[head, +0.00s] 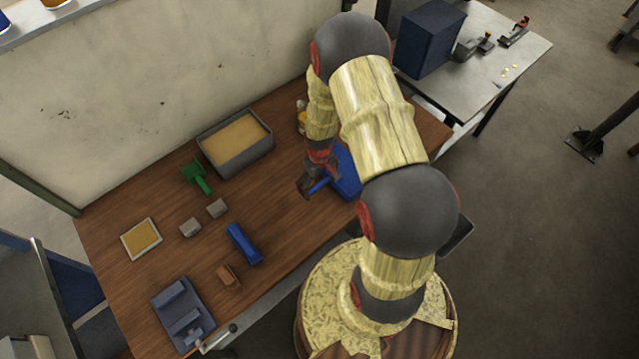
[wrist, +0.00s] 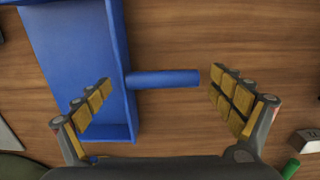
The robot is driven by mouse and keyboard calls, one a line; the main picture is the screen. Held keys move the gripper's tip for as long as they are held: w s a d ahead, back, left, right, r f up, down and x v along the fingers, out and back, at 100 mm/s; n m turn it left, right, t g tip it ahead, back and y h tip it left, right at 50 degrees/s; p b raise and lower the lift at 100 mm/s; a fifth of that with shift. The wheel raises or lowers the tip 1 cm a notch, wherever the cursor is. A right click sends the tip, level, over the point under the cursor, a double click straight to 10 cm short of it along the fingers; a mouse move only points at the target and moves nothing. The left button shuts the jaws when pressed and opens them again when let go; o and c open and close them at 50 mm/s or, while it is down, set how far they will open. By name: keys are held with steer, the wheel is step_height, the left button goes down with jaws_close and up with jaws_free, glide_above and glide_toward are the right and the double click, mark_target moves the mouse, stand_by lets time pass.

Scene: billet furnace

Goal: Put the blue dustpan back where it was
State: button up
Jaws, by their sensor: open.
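The blue dustpan (head: 347,178) lies on the wooden table (head: 290,215), partly hidden behind my arm in the head view. In the wrist view the dustpan (wrist: 75,55) fills the upper left, with its short round handle pointing right. My gripper (head: 311,187) is low over the table at the dustpan's handle. In the wrist view my gripper (wrist: 160,82) is open, with the handle between its spread fingers in the picture. Neither finger is clearly touching it, and I cannot tell the height gap.
A grey bin of sand (head: 243,161) and a green scoop (head: 196,176) are at the back. A shallow tray (head: 127,242), grey blocks (head: 190,227), a blue bar-shaped object (head: 243,244) and a blue-grey fixture (head: 178,318) stand left. A bottle (head: 301,116) is behind my gripper.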

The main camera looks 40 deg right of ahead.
steer(key=a+r+t, duration=0.1)
steer(key=a+r, duration=0.2)
steer(key=r, duration=1.2)
steer(key=a+r+t, duration=0.1)
steer(key=a+r, duration=0.3)
steer(key=r, duration=1.2)
steer(key=s+a+r+t, duration=0.1)
steer(key=s+a+r, duration=0.3)
steer(key=s+r, duration=0.3)
steer(key=s+a+r+m+t, duration=0.1)
steer(key=s+a+r+t, duration=0.1)
steer(key=s+a+r, duration=0.2)
steer(key=s+r, duration=0.3)
steer(key=r, duration=0.1)
steer(key=shift+r+t, duration=0.3)
step_height(320, 180, down, 19)
steer(key=b, duration=1.9)
steer(key=shift+f, duration=0.15)
